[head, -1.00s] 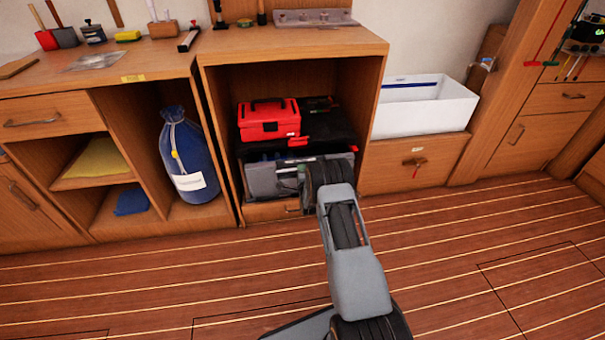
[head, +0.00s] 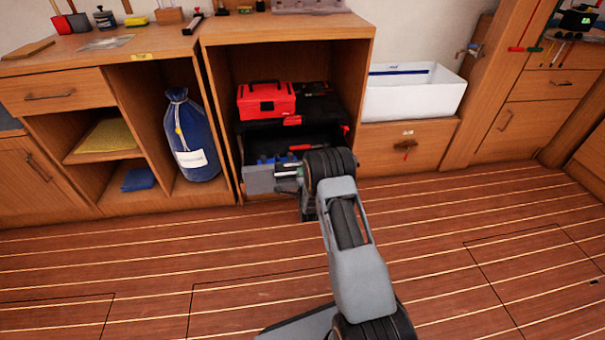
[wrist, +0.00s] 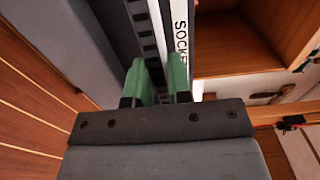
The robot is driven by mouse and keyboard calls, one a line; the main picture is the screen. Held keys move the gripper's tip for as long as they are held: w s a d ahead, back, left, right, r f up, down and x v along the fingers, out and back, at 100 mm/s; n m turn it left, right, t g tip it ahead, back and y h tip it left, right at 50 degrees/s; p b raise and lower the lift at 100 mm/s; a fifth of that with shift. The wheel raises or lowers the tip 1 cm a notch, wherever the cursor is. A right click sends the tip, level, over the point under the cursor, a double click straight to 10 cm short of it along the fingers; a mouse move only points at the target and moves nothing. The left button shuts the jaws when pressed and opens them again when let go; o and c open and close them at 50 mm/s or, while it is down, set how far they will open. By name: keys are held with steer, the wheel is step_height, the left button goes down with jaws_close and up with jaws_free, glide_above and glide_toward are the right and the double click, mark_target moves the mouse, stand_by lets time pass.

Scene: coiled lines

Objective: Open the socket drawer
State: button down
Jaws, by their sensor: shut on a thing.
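The socket drawer (head: 259,181) is the grey drawer low in the open middle cabinet. It stands part way out, and blue and dark things show inside it. In the wrist view its face carries a white label (wrist: 181,28) whose visible letters read "SOCKE", beside a dark slotted strip. My gripper (wrist: 160,82) has green fingertips and is shut on the drawer's pull (wrist: 154,66), which is mostly hidden between them. In the head view my wrist covers the drawer's right part.
A red toolbox (head: 267,100) sits on the black chest top above the drawer. A blue bag (head: 190,140) stands in the bay to the left. A white bin (head: 413,95) rests on a low cabinet to the right. The plank floor (head: 150,260) in front is clear.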

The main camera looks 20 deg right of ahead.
steer(key=shift+s+d, duration=0.1)
steer(key=c, duration=1)
jaws_free()
steer(key=shift+c, duration=0.2)
steer(key=s+a+p, duration=0.3)
steer(key=s, duration=1)
steer(key=shift+s+p, duration=0.25)
steer(key=shift+p, duration=0.05)
